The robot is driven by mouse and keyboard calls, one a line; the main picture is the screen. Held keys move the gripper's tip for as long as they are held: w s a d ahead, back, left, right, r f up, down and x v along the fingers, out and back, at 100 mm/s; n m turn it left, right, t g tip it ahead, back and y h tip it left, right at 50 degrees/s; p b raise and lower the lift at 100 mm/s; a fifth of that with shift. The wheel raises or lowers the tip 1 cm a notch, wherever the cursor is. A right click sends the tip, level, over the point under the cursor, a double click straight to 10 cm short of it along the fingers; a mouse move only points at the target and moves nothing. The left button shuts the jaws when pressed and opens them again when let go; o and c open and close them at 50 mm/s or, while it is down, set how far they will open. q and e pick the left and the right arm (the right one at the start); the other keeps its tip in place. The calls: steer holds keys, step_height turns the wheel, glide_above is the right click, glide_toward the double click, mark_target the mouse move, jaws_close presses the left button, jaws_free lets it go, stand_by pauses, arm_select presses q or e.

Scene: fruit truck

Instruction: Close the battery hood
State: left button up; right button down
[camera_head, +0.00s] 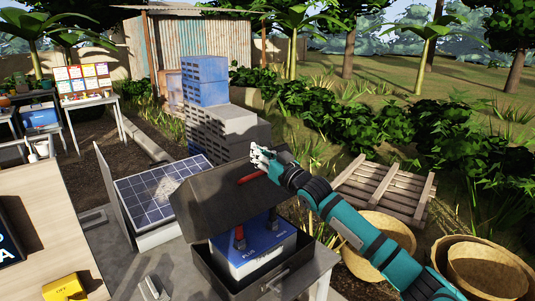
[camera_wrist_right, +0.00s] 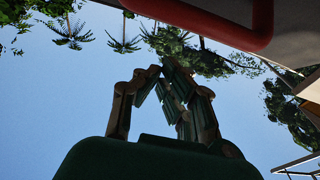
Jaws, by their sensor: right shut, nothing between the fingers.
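The battery box (camera_head: 275,284) is dark grey and stands on a grey table. Its hood (camera_head: 208,202) is tilted up at the back, leaving the front open. A blue and white battery (camera_head: 256,252) with red and black terminal parts shows inside. A red handle (camera_head: 250,178) is on the hood. My right gripper (camera_head: 262,158) is shut and empty, just above the hood by the handle. In the right wrist view the fingers (camera_wrist_right: 160,72) come together with nothing between them, and the red handle (camera_wrist_right: 215,28) shows beyond. I cannot tell whether they touch. My left gripper does not show.
A solar panel (camera_head: 160,192) lies left of the hood. Grey blocks (camera_head: 222,135) and blue crates (camera_head: 205,82) are stacked behind. A wooden pallet (camera_head: 385,188) and woven baskets (camera_head: 485,268) are on the right. A yellow object (camera_head: 64,288) sits at lower left.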

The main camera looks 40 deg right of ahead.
steer(key=shift+s+f, duration=0.2)
steer(key=shift+f, duration=0.35)
steer(key=shift+s+f+p, duration=0.4)
steer(key=shift+s+f, duration=0.05)
steer(key=shift+f, duration=0.2)
steer(key=shift+s+f+p, duration=0.35)
steer(key=shift+s+f, duration=0.05)
steer(key=shift+f, duration=0.2)
